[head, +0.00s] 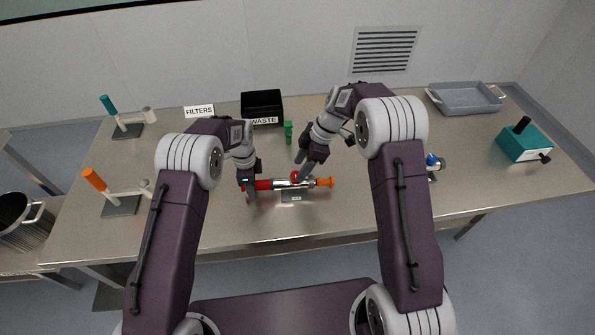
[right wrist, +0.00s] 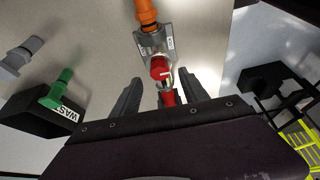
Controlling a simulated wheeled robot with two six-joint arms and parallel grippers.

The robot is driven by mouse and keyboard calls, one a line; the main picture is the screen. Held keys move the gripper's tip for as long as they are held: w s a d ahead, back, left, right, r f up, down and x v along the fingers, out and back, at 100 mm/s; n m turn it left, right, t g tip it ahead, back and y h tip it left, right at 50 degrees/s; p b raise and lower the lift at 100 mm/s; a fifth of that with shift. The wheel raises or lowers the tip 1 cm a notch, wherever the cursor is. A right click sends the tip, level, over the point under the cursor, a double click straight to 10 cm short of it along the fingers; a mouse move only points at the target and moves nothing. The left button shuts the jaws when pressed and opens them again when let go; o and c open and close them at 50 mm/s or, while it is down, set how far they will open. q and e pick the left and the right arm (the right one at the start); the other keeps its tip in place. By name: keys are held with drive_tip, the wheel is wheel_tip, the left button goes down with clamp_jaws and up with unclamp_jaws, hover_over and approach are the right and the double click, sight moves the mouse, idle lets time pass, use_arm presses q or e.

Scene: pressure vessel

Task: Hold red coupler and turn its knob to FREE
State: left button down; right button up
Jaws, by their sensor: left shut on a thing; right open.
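The red coupler (head: 263,185) lies level in a small metal stand at the front middle of the table, with a metal middle part and an orange end (head: 325,182). My left gripper (head: 249,187) is shut on the coupler's red left part. The red knob (right wrist: 160,68), with a white mark on top, sits on the metal part. It also shows in the head view (head: 295,176). My right gripper (right wrist: 158,92) is open, its fingers on either side of the knob area. I cannot tell whether they touch it.
A green fitting (head: 288,132) stands behind the coupler, near the black WASTE bin (head: 262,106). A blue-and-white part (head: 433,162) is at the right, partly behind my right arm. A teal box (head: 524,144) and a grey tray (head: 464,98) are further right. The front edge is close.

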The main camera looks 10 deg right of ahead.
sight(296, 174)
drive_tip(key=shift+x, duration=1.5)
clamp_jaws()
